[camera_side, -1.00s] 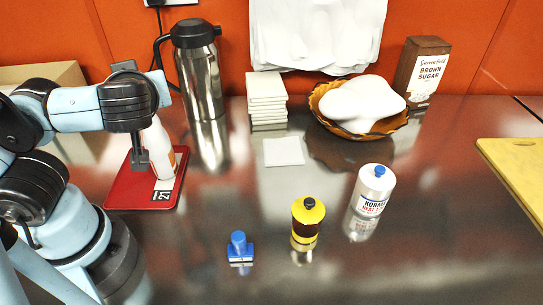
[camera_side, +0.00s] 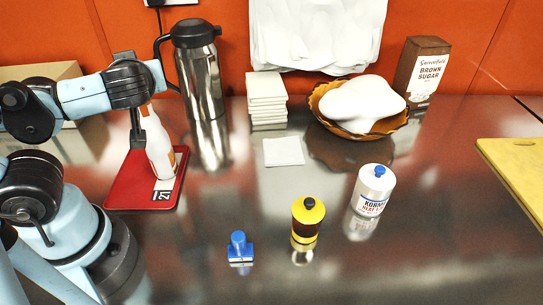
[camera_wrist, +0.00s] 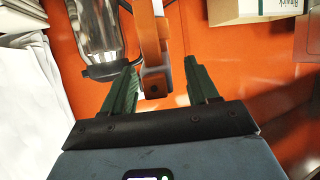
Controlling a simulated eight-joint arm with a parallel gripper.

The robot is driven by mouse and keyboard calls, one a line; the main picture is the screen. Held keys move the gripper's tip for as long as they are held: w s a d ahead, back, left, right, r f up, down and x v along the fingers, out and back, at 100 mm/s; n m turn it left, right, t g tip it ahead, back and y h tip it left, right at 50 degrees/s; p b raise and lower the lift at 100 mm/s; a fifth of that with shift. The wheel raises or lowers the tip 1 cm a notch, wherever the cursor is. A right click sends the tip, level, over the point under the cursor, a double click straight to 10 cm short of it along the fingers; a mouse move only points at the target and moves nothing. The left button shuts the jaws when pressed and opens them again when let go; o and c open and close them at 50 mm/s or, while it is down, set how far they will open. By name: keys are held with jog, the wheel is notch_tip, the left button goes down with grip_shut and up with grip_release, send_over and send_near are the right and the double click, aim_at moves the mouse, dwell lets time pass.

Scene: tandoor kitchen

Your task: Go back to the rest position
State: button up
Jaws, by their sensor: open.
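My gripper (camera_wrist: 161,63) shows in the wrist view with its two green fingers spread wide. No object is held between them; an orange upright shape lies beyond, with the orange wall behind. In the side view my wrist is at the left, raised above the counter over the red board (camera_side: 115,193). The fingertips are hard to make out there. A white bottle (camera_side: 159,150) stands on the red board, below and beside my wrist, apparently free of it.
A steel flask (camera_side: 198,80) stands close right of my wrist, and a cardboard box (camera_side: 45,72) behind my arm. A blue stamp-like item (camera_side: 239,247), yellow-topped container (camera_side: 307,220) and white shaker (camera_side: 372,190) stand in front. A bowl (camera_side: 335,125) and sugar carton (camera_side: 422,75) are farther back.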

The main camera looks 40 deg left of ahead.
dwell(0.4)
jog(key=shift+f, duration=0.65)
jog(key=v, duration=0.3)
jog(key=shift+s+d+f, duration=0.1)
jog(key=shift+d, duration=0.1)
jog(key=shift+v, duration=2.05)
jog(key=shift+x, duration=3.85)
jog(key=shift+r, duration=0.9)
notch_tip(320, 180, up, 18)
jog(key=d+m+t, duration=0.1)
jog(key=shift+w+d, duration=0.15)
jog(key=shift+w, duration=0.3)
